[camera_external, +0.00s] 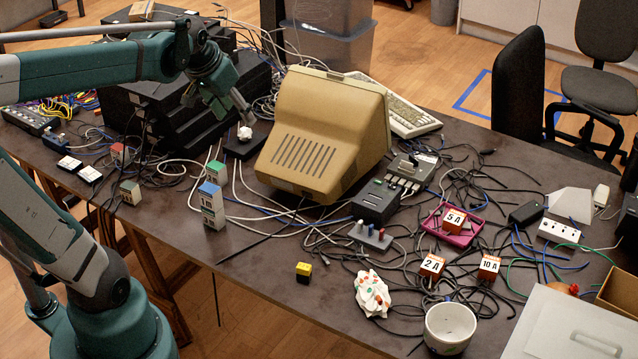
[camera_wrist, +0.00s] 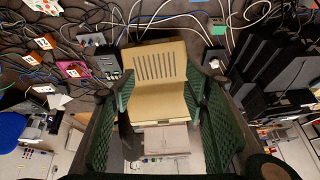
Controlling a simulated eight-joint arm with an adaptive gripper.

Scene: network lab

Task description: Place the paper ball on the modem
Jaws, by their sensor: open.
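A small white crumpled paper ball (camera_external: 244,133) sits on top of a flat black box, which looks like the modem (camera_external: 238,149), left of the beige monitor. My gripper (camera_external: 238,108) is just above the ball, pointing down, with a small gap seeming to show between them. In the wrist view, the green fingers of my gripper (camera_wrist: 164,100) are spread wide with nothing held between them. The beige monitor (camera_wrist: 158,75) shows beyond them.
The monitor (camera_external: 322,130) stands close right of the modem. Stacked black devices (camera_external: 180,105) stand to the left. Cables cover much of the table. Labelled blocks (camera_external: 212,196) and a larger spotted white crumpled thing (camera_external: 372,294) lie nearer the front.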

